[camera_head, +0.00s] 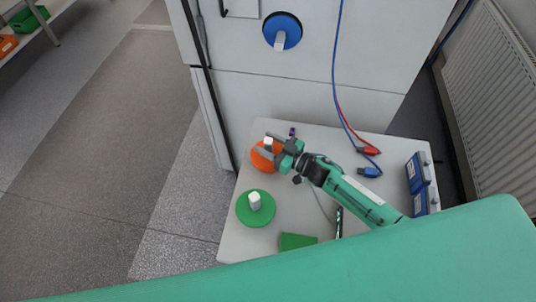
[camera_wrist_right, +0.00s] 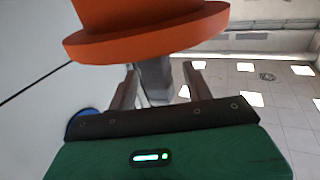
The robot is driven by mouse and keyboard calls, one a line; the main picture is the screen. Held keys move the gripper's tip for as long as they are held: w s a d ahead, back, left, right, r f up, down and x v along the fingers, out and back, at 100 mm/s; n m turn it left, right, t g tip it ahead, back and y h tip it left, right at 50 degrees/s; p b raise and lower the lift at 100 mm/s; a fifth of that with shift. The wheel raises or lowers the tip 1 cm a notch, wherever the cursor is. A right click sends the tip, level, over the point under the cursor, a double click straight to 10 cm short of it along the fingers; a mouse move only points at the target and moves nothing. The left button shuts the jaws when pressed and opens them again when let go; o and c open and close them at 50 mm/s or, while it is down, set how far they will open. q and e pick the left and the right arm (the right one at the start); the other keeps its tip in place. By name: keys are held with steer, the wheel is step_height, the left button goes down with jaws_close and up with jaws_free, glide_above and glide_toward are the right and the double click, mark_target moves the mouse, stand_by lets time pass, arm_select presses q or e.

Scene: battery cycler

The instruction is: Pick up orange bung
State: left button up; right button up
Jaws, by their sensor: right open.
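The orange bung (camera_head: 260,160) stands on the light table, with a pale handle (camera_head: 268,142) on top. My right gripper (camera_head: 270,148) is at the bung, coming in from the right. In the right wrist view the orange bung (camera_wrist_right: 150,38) fills the upper middle, and its grey handle (camera_wrist_right: 154,82) shows between the two fingers of my open right gripper (camera_wrist_right: 160,84). I cannot tell whether either finger touches the handle. My left gripper is not in view.
A green bung (camera_head: 255,208) with a white handle stands in front of the orange one. A green block (camera_head: 298,241), blue and red cables (camera_head: 369,172) and blue boxes (camera_head: 419,173) are on the table. A cabinet with a blue bung (camera_head: 282,31) stands behind.

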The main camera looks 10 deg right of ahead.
jaws_close()
steer(key=shift+r, duration=0.1)
stand_by(0.3)
step_height(320, 180, up, 25)
steer(key=p, duration=0.3)
steer(key=shift+p, duration=0.3)
stand_by(0.4)
stand_by(0.3)
